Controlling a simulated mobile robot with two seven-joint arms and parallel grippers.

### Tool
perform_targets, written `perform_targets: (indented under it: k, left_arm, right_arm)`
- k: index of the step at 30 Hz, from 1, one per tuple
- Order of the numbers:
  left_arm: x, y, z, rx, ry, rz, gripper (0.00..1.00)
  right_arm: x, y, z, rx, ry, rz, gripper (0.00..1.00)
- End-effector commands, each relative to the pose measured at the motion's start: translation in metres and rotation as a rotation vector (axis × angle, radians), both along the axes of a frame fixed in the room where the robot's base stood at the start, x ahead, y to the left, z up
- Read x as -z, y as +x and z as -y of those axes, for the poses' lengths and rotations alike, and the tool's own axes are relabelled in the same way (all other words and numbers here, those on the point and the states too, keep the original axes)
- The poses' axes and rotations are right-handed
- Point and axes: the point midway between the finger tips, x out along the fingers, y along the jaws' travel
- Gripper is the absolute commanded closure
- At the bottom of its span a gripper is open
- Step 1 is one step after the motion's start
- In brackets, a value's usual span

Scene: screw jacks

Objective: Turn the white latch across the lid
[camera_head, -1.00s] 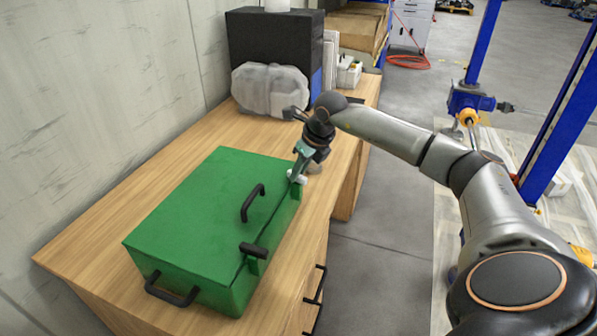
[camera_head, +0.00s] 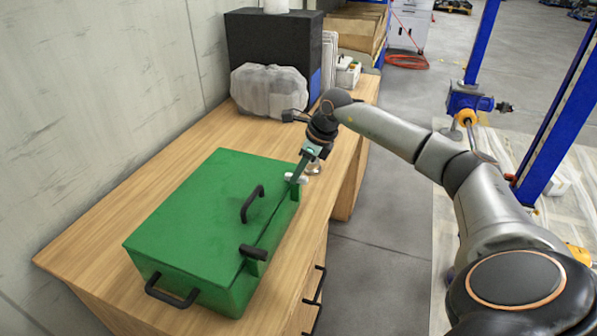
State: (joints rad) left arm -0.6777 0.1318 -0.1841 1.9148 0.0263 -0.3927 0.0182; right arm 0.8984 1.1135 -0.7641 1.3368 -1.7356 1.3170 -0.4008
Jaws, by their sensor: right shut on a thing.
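A green box (camera_head: 200,205) with a closed lid stands on the wooden workbench. The white latch (camera_head: 299,179) is at the far end of the lid's front edge, partly hidden by my right gripper. My right gripper (camera_head: 294,182) reaches down from the far side and is shut on the white latch. A black latch (camera_head: 253,252) sits at the near end of the same edge. A black handle (camera_head: 252,204) is on the lid. My left gripper is not in view.
The wooden workbench (camera_head: 120,205) has free room left of and beyond the box. A concrete wall borders the left side; blue posts (camera_head: 556,125) stand at the right.

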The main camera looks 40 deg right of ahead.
Motion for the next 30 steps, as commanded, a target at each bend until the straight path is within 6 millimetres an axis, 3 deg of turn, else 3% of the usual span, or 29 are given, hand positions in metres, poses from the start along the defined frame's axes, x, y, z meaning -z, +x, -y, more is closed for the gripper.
perform_targets:
  k: [4, 5, 12, 23, 30]
  left_arm:
    - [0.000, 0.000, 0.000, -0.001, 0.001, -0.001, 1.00]
    - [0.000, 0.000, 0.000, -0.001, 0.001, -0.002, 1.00]
    - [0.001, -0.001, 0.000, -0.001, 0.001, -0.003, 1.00]
    - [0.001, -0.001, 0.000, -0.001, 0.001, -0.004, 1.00]
    - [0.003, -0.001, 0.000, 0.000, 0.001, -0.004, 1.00]
  right_arm:
    - [-0.001, 0.000, 0.000, 0.001, 0.000, 0.000, 1.00]
    - [-0.001, 0.000, 0.000, 0.001, 0.000, 0.000, 0.78]
    - [0.000, 0.000, 0.000, 0.001, 0.000, 0.000, 0.51]
    - [-0.006, -0.002, 0.002, 0.002, -0.001, 0.001, 0.50]
    - [-0.046, -0.016, 0.010, 0.002, -0.003, 0.005, 0.50]
